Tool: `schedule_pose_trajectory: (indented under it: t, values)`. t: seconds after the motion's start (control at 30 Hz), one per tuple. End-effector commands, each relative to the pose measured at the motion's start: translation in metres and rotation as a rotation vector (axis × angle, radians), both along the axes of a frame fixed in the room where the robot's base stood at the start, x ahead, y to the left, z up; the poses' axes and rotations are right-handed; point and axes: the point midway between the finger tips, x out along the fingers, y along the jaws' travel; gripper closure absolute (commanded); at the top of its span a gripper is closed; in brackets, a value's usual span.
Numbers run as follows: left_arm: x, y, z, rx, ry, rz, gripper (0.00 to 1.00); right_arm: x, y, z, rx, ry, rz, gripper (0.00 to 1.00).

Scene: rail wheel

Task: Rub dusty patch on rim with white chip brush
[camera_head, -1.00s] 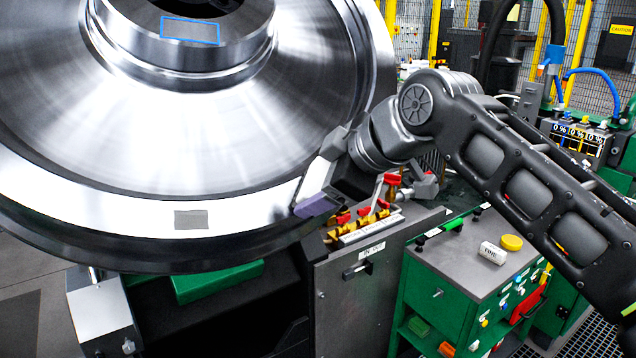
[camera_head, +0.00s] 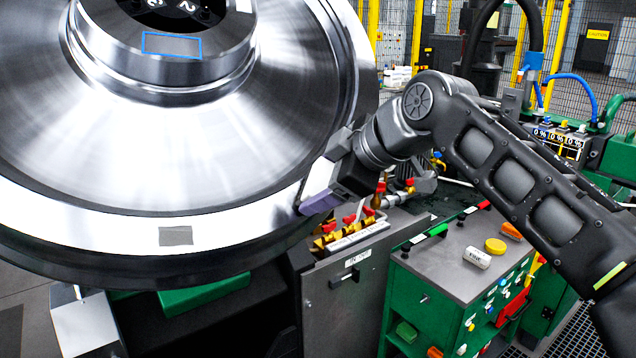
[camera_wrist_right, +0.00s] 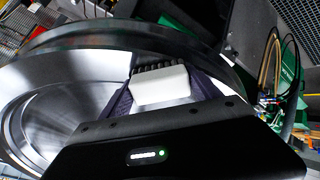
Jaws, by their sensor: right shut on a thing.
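The large shiny metal wheel (camera_head: 245,150) fills the left of the head view. A flat grey rectangular patch (camera_head: 176,236) lies on its bright lower rim. My right gripper (camera_head: 322,202), with purple fingers, is at the rim's right side, to the right of the patch and slightly higher. In the wrist view, my right gripper (camera_wrist_right: 165,88) is shut on the white chip brush (camera_wrist_right: 160,87), seen as a white block with dark bristles beyond it. The brush is hidden in the head view. I cannot tell whether the bristles touch the wheel. My left gripper is not in view.
A blue-outlined grey rectangle (camera_head: 172,44) is on the hub. Brass fittings with red handles (camera_head: 350,230) sit just below my right gripper. A green cart (camera_head: 450,290) carries a white cylinder (camera_head: 477,257) and a yellow disc (camera_head: 495,245). Yellow posts and mesh fencing stand behind.

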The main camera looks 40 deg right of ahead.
Motion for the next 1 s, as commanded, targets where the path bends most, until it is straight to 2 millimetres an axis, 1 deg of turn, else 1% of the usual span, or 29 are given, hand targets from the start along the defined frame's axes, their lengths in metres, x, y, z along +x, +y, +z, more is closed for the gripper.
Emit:
schedule_pose_trajectory:
  t: [0.2, 0.33, 1.0]
  values:
    - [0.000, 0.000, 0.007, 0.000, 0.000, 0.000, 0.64, 0.005, -0.020, 0.004, 0.000, -0.001, -0.001, 0.60]
    - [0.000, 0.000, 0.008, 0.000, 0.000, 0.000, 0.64, 0.006, -0.027, 0.004, -0.001, 0.001, 0.000, 0.60]
    - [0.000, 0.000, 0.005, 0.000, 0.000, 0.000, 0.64, 0.006, -0.028, 0.003, -0.001, 0.001, 0.001, 0.60]
